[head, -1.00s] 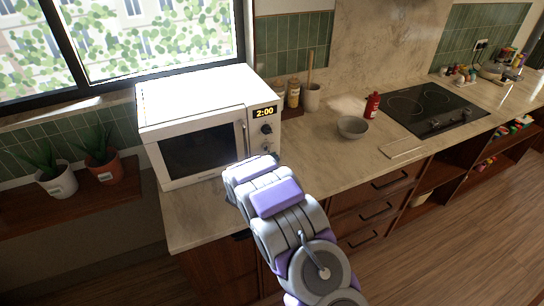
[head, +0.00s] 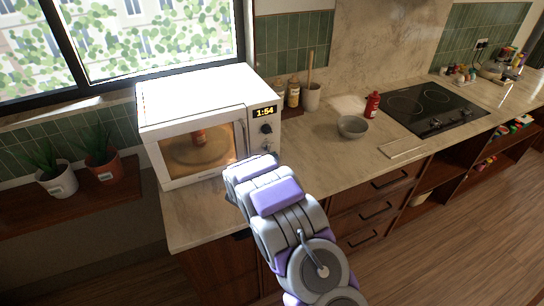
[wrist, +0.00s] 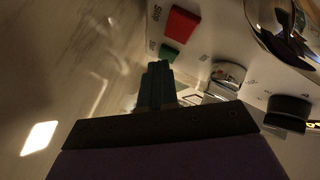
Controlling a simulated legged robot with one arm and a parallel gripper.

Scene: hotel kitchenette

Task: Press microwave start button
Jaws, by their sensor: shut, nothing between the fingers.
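The white microwave (head: 195,95) stands on the counter at left. Its display (head: 264,112) reads 1:54, its door is shut and its inside is lit. A small reddish container (head: 198,137) shows through the window. In the wrist view, the panel has a green button (wrist: 169,52) beside a red button (wrist: 182,24) marked Stop. My gripper (wrist: 158,70) is shut and empty, with its tips right by the green button. I cannot tell whether they touch it. In the head view my arm hides the gripper and the panel's lower part.
A grey bowl (head: 352,127), a red bottle (head: 372,105) and a utensil jar (head: 311,97) stand on the counter to the right. The cooktop (head: 432,106) is farther right. Potted plants (head: 102,166) sit on a shelf left of the microwave. Drawers are below the counter.

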